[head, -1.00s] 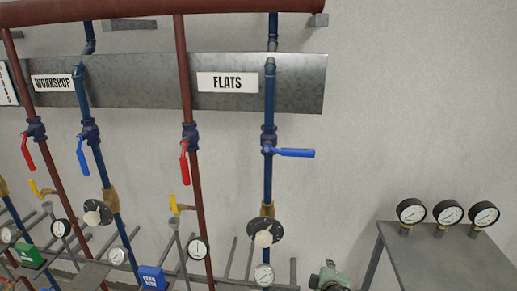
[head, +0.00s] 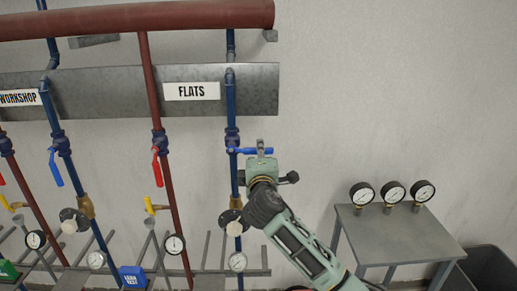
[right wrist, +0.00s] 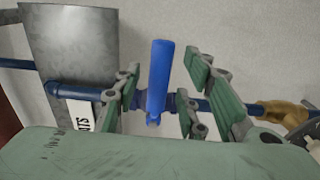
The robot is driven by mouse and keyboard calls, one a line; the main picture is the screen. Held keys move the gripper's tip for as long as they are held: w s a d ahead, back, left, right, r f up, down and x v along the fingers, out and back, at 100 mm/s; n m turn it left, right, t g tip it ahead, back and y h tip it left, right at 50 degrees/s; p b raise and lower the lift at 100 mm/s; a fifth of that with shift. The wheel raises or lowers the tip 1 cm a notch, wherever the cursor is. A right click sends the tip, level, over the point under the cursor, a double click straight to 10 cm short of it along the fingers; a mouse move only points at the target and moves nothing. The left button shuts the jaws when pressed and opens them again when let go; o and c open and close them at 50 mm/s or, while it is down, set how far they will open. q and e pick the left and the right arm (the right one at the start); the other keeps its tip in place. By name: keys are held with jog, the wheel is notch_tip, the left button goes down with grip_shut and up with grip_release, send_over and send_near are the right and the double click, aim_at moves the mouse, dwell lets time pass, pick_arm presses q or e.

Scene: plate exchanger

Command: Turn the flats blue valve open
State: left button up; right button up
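The flats blue valve handle (head: 252,151) sticks out sideways to the right from the valve body on the blue pipe (head: 231,105), across the pipe, below the FLATS sign (head: 191,91). My right gripper (head: 261,148) is at the handle in the head view. In the right wrist view the handle (right wrist: 158,80) stands upright between the two green-padded fingers of my right gripper (right wrist: 165,90), with gaps on both sides, so the gripper is open around it. My left gripper is not in view.
The flats red handle (head: 156,167) hangs down on the red pipe to the left. The workshop blue handle (head: 55,167) is further left. A dial gauge (head: 238,261) sits below. A grey table (head: 400,235) with three gauges stands at the right.

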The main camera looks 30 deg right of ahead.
jog(key=shift+x, duration=1.05)
jog(key=shift+c, duration=0.4)
grip_shut()
